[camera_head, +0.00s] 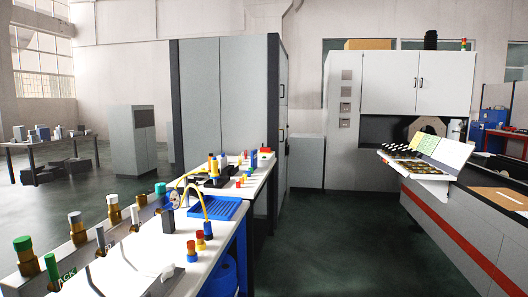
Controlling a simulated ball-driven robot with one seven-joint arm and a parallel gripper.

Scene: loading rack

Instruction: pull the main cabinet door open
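A tall grey cabinet (222,105) stands a little left of the middle, behind the white workbench. Its narrow right side (284,110) has dark handles (283,92) and looks closed. A white machine cabinet (388,82) stands at the right, with two upper doors that meet beside a pair of dark handles (418,83). Both of these doors look shut. I cannot tell from the picture which of the two is the main cabinet. My gripper is not in view.
A white workbench (172,245) with bottles, a blue tray (217,208) and coloured parts fills the lower left. A long counter (450,230) with a tilted control panel (422,160) runs along the right. The dark green floor (325,245) between them is clear.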

